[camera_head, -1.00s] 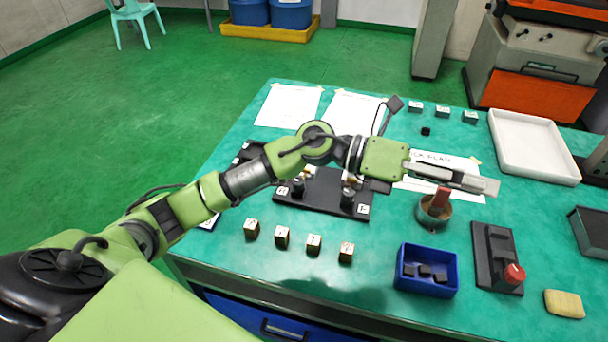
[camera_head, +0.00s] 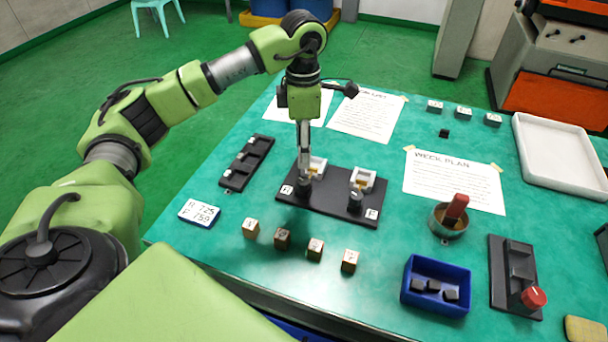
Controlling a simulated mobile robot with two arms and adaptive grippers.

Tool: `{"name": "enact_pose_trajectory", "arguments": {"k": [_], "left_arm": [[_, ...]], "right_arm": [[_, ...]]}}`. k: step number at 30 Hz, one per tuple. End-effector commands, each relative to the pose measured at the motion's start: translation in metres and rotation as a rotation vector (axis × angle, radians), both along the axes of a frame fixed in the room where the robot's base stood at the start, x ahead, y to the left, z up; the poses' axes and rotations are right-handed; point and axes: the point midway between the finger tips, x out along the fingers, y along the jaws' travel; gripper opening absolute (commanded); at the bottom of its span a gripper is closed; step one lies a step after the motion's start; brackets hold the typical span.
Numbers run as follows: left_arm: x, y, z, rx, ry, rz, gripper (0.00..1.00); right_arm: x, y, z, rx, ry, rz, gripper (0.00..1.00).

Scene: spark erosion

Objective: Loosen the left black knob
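The left black knob (camera_head: 304,187) stands at the left end of a black base plate (camera_head: 330,206) on the green table. A second black knob (camera_head: 355,201) stands at the plate's right end. Behind each knob is a small white holder; the right one (camera_head: 363,178) shows clearly, and the left one (camera_head: 317,167) is partly hidden by my gripper. My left gripper (camera_head: 304,174) points straight down with its tips at or just above the left knob. I cannot tell whether it touches the knob or how wide the fingers are. My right gripper is out of view.
Several wooden cubes (camera_head: 315,248) lie in front of the plate. A black tray (camera_head: 246,163) and a number card (camera_head: 199,213) lie to its left. To the right are a round tin (camera_head: 449,220), a blue bin (camera_head: 436,285) and a red-knobbed fixture (camera_head: 514,280).

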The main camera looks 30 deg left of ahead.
Motion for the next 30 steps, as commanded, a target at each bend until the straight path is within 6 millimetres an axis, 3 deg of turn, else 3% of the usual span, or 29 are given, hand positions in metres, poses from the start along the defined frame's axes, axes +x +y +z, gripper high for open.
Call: {"name": "enact_pose_trajectory", "arguments": {"k": [6,12,18,27,30], "left_arm": [[-0.002,-0.001,-0.048,-0.002,0.005,0.0,0.4],[-0.001,-0.001,-0.081,-0.003,0.002,-0.001,0.4],[0.0,-0.001,-0.096,-0.004,0.0,-0.001,0.4],[0.0,-0.001,-0.099,-0.003,-0.001,-0.001,0.4],[0.0,-0.001,-0.098,-0.003,-0.001,-0.001,0.14]], "right_arm": [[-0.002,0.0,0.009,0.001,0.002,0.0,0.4],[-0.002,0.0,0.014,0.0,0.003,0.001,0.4],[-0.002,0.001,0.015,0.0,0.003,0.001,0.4],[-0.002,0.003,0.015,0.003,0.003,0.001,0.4],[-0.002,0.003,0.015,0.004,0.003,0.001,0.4]]}}
